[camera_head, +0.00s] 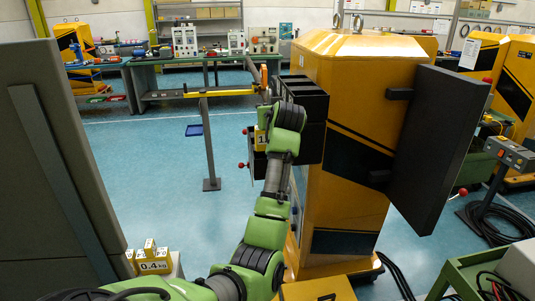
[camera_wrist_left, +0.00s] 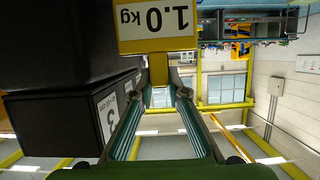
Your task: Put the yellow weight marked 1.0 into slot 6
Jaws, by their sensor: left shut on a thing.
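The yellow weight marked 1.0 kg (camera_wrist_left: 158,22) fills the top middle of the left wrist view, its label upside down. My left gripper (camera_wrist_left: 165,90) is shut on its narrow yellow stem. In the head view the weight (camera_head: 260,138) shows partly behind my left wrist, just left of the black slot boxes (camera_head: 305,92) on the yellow gate housing. In the left wrist view, black boxes (camera_wrist_left: 60,50) stand close on the left, beside the weight; one carries a label with a 3 (camera_wrist_left: 109,115). I cannot make out slot 6. My right gripper is not in view.
The yellow housing (camera_head: 345,75) with a dark gate panel (camera_head: 435,150) stands right of my arm. A yellow bar (camera_head: 220,92) on a post is behind the weight. Other weights, one marked 0.4 (camera_head: 154,265), sit at lower left.

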